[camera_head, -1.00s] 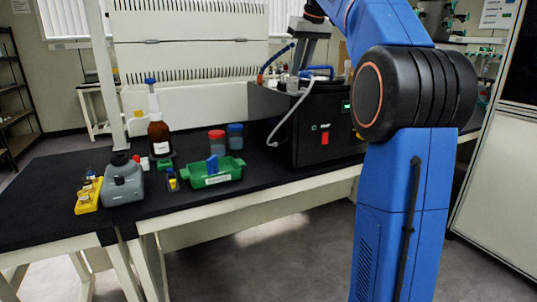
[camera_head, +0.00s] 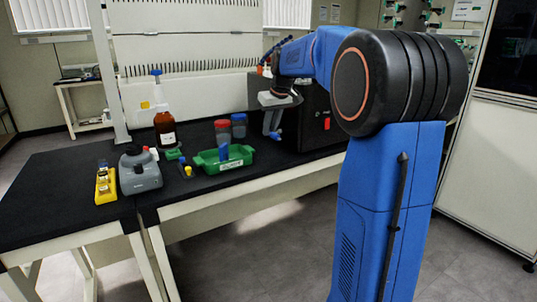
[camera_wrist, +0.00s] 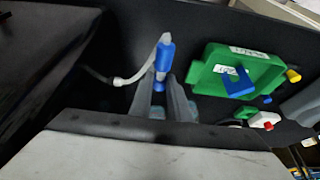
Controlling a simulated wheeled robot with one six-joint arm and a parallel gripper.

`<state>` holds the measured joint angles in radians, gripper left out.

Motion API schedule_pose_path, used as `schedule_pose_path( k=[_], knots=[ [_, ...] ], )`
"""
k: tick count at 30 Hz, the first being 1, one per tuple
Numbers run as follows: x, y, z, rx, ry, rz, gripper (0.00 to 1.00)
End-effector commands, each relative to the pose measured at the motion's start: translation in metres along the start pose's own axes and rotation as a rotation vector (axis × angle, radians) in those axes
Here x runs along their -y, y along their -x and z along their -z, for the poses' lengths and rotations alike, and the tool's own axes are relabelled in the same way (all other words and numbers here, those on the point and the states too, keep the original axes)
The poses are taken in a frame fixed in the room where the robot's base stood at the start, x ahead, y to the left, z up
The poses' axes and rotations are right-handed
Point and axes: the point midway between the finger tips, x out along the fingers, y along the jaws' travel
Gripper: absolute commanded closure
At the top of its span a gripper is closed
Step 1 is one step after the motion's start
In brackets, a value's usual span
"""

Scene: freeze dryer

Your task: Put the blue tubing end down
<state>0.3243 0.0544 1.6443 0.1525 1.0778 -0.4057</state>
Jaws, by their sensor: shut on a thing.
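The blue tubing end (camera_wrist: 165,58) is between the fingers of my gripper (camera_wrist: 163,88) in the wrist view, with the pale tubing (camera_wrist: 134,77) curving from it to the left. My gripper (camera_head: 272,123) is shut on it and points down in front of the black freeze dryer. A small blue tip (camera_head: 276,135) shows below the fingers in the head view. The end looks close over the black bench top (camera_head: 205,192), but I cannot tell whether it touches.
A green tray (camera_head: 207,163) with a blue piece in it lies left of my gripper. A red-capped jar (camera_head: 221,126) and blue-capped jar (camera_head: 239,118) stand by it. The freeze dryer (camera_head: 312,118) is to the right.

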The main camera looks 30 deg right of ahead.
Motion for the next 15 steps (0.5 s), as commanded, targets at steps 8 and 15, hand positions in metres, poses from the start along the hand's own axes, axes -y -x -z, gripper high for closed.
schedule_pose_path(
  k=[8, 15],
  knots=[
    [0.000, -0.036, -0.015, 0.001, 0.000, 0.001, 1.00],
    [0.000, -0.052, -0.022, 0.002, 0.000, 0.001, 1.00]
  ],
)
